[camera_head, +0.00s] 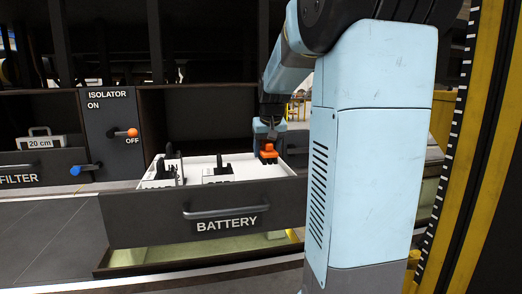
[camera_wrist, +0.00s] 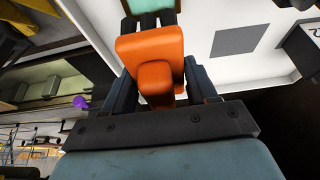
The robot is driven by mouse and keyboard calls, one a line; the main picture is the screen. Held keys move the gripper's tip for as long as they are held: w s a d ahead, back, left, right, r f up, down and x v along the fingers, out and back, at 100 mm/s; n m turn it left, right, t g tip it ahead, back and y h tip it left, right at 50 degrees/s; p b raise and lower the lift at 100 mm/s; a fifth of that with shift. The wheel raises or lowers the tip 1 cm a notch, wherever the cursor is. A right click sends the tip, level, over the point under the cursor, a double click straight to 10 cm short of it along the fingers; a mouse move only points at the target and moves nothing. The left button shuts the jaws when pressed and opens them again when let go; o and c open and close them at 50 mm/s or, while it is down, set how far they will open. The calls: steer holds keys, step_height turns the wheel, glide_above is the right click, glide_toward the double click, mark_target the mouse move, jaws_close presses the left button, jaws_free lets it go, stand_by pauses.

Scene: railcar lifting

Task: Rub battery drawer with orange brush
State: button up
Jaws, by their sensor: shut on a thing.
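The battery drawer (camera_head: 152,218) is dark, labelled BATTERY, and pulled out, with a white interior holding white blocks with black handles. The orange brush (camera_head: 268,151) is at the drawer's right rear part, at the end of my arm. It also shows large in the wrist view (camera_wrist: 150,60), with dark bristles and a pale green part beyond it. My gripper (camera_wrist: 158,95) is shut on the brush, with a dark finger on each side. The drawer's white floor (camera_wrist: 210,25) with a grey square lies beyond the brush. I cannot tell whether the bristles touch it.
The isolator panel (camera_head: 106,150) has an orange-tipped lever at OFF and a blue-tipped lever below. The FILTER drawer (camera_head: 40,170) is at the left, with a 20 cm block (camera_head: 40,140) above it. A yellow-black post (camera_head: 480,150) stands at the right.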

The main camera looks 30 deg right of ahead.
stand_by(0.4)
steer(key=shift+f, duration=0.45)
steer(key=shift+s+f, duration=0.1)
steer(key=shift+f, duration=2.45)
steer(key=shift+f, duration=0.95)
